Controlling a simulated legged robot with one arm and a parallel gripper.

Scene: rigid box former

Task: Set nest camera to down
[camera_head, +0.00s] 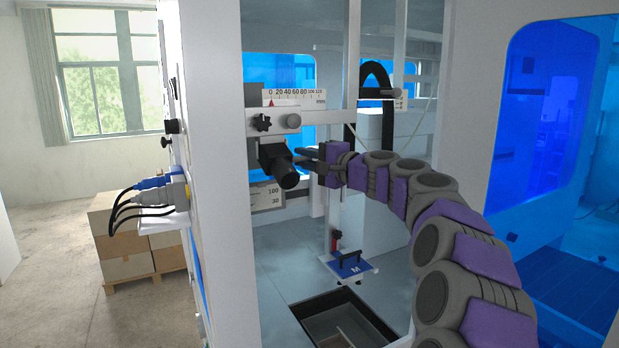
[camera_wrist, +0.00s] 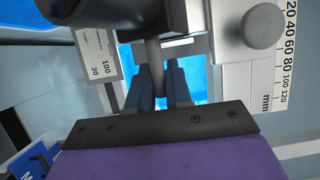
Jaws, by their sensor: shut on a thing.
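The black cylindrical nest camera (camera_head: 276,163) hangs below a horizontal white rail, its round end tilted down and toward the right. In the wrist view its dark body (camera_wrist: 95,15) fills the upper left. A short grey rod (camera_wrist: 154,52) runs down beside that body. My gripper (camera_head: 306,159) reaches in from the right, beside the camera. In the wrist view my gripper (camera_wrist: 158,88) has its two dark fingers on either side of the rod, shut on it. The rod's far end is hidden between the fingers.
A blue plate marked M (camera_head: 349,264) and a dark open bin (camera_head: 345,322) lie lower. The white machine post (camera_head: 212,130) stands left.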

